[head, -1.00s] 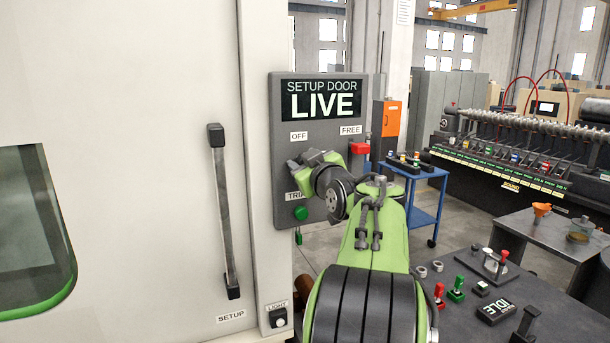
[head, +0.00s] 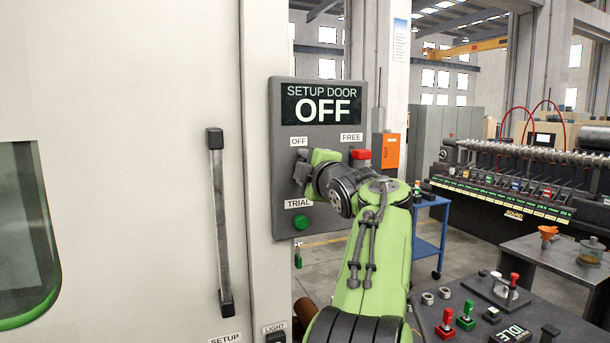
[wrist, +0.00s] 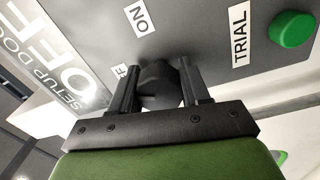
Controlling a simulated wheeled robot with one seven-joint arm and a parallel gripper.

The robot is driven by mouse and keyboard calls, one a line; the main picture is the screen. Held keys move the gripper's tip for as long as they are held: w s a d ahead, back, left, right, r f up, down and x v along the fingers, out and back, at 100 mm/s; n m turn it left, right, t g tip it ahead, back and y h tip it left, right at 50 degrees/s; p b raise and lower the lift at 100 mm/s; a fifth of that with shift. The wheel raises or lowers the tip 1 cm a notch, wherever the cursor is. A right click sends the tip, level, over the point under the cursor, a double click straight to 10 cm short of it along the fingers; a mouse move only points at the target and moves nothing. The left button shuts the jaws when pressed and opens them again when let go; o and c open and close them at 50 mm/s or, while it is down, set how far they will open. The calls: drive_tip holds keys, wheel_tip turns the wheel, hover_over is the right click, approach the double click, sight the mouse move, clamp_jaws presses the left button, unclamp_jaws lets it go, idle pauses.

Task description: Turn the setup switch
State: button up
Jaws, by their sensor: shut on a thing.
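The setup switch is a dark rotary knob (wrist: 158,84) on the grey panel, seen in the wrist view between the labels ON and TRIAL. My gripper (wrist: 154,88) has a finger on each side of the knob and is shut on it. In the head view my gripper (head: 303,168) is at the panel just below the OFF label, and my wrist hides most of the knob. The panel display (head: 324,105) reads SETUP DOOR OFF. It also shows in the wrist view (wrist: 75,85), partly cut off.
A green button (head: 301,222) by the TRIAL label (head: 297,203) sits below my gripper. A red part (head: 361,155) sits under the FREE label. A door handle (head: 220,220) stands left. A black worktop with small controls (head: 466,317) lies at lower right.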

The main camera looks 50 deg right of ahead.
drive_tip(key=shift+f+n+b, duration=0.1)
drive_tip(key=shift+n+b, duration=0.45)
drive_tip(key=shift+n, duration=1.45)
drive_tip(key=o, duration=1)
drive_tip(key=shift+o, duration=0.2)
drive_tip(key=b+v, duration=0.3)
drive_tip(key=v, duration=1.2)
drive_tip(key=shift+s, duration=0.35)
drive_tip(key=shift+a, duration=0.15)
